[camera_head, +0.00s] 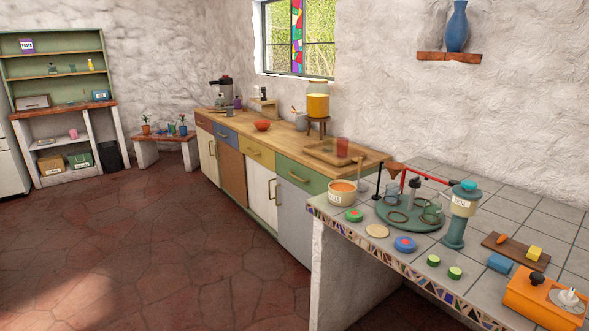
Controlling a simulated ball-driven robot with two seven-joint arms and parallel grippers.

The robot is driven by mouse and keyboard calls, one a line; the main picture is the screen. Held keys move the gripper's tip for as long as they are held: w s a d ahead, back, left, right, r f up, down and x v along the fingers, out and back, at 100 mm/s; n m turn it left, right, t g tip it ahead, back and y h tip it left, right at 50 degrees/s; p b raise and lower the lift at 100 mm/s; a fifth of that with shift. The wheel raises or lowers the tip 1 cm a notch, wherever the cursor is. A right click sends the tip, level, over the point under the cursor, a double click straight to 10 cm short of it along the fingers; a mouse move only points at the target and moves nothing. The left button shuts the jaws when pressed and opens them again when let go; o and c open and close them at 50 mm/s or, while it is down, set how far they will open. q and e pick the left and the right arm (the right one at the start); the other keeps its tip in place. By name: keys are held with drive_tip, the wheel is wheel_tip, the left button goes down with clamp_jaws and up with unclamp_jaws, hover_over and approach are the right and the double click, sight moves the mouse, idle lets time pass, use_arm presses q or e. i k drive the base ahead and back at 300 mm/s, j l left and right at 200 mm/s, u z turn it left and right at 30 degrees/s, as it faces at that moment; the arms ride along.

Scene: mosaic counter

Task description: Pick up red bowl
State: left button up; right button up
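A small red bowl (262,125) sits on the wooden countertop (275,143), around the middle of its length and towards its front edge. It looks upright, and nothing covers it. It is far off and small in the head view. Neither of my grippers shows in this view, and no gripper is near the bowl.
A tiled counter with a mosaic edge (323,218) stands at near right, crowded with a green round stand (408,222), a teal grinder (455,232) and an orange box (540,303). A wooden tray (325,155) is right of the bowl. The stone floor (180,250) at left is clear.

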sight(263, 126)
drive_tip(key=i+j+u, duration=0.35)
drive_tip(key=i, duration=0.15)
drive_tip(key=i+j+u, duration=0.15)
drive_tip(key=i+u, duration=0.15)
drive_tip(key=i, duration=0.2)
drive_tip(key=i+u, duration=0.35)
drive_tip(key=i, duration=2.65)
drive_tip(key=i+z, duration=0.1)
drive_tip(key=i, duration=0.65)
drive_tip(key=i+j+z, duration=0.15)
drive_tip(key=i, duration=0.55)
drive_tip(key=i+j+z, duration=0.15)
drive_tip(key=i+z, duration=0.3)
drive_tip(key=i+j+z, duration=0.2)
drive_tip(key=z, duration=0.2)
drive_tip(key=i+j+z, duration=0.55)
drive_tip(key=j+z, duration=0.3)
drive_tip(key=i+j+z, duration=0.2)
drive_tip(key=j+z, duration=0.25)
drive_tip(key=j, duration=0.2)
drive_tip(key=i+j+z, duration=0.2)
drive_tip(key=j, duration=0.15)
drive_tip(key=k, duration=0.1)
